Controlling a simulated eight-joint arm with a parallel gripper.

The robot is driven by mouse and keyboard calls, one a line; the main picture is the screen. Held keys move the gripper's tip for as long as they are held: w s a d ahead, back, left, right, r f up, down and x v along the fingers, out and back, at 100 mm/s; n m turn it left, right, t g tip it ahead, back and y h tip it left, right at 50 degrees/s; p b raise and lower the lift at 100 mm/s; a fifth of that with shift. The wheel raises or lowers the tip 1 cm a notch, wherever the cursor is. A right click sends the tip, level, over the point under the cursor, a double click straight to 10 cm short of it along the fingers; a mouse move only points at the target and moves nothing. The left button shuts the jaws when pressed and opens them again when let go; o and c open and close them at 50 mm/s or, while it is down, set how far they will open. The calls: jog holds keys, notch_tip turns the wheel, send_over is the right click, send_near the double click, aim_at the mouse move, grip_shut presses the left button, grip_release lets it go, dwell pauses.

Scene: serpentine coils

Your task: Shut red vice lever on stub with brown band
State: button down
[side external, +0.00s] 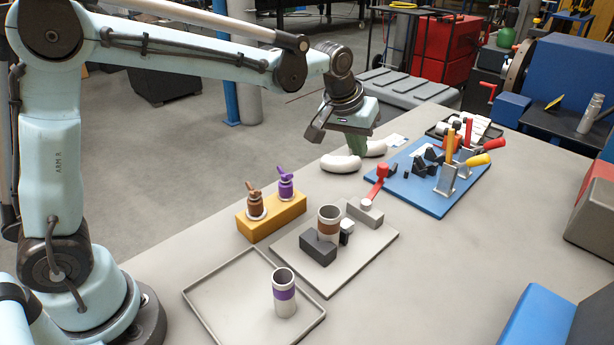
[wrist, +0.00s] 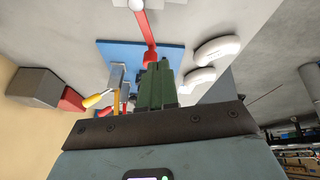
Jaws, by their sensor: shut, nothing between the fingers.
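The stub with the brown band (side external: 329,224) stands upright on the vice's grey base plate (side external: 345,262), between a dark block (side external: 317,249) and a light jaw with a black part (side external: 346,229). Whether the jaw touches it is unclear. The red vice lever (side external: 376,181) sticks up at a tilt from the grey block (side external: 365,212) behind the stub. It also shows in the wrist view (wrist: 146,32), running up the picture beyond the fingertips. My gripper (side external: 357,150), with green fingers, is shut and empty, above and behind the lever, apart from it in the side view. It also shows in the wrist view (wrist: 159,68).
White curved pipes (side external: 341,164) lie below my gripper. A blue board (side external: 425,185) with several red- and yellow-handled clamps is to the right. A yellow block (side external: 272,220) holds brown and purple fittings. A tray (side external: 215,312) in front holds a purple-banded stub (side external: 284,294).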

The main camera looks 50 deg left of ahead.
jog(key=s+a+r+n+t+h, duration=0.1)
jog(key=s+a+n+t+h, duration=0.15)
jog(key=a, duration=0.35)
send_over(375, 186)
jog(key=a, duration=0.3)
notch_tip(375, 186, down, 8)
jog(key=shift+s, duration=0.25)
jog(key=shift+d+r+y, duration=0.1)
jog(key=shift+d+y, duration=0.05)
jog(key=shift+y, duration=0.1)
jog(key=shift+w+d, duration=0.4)
jog(key=shift+d, duration=0.1)
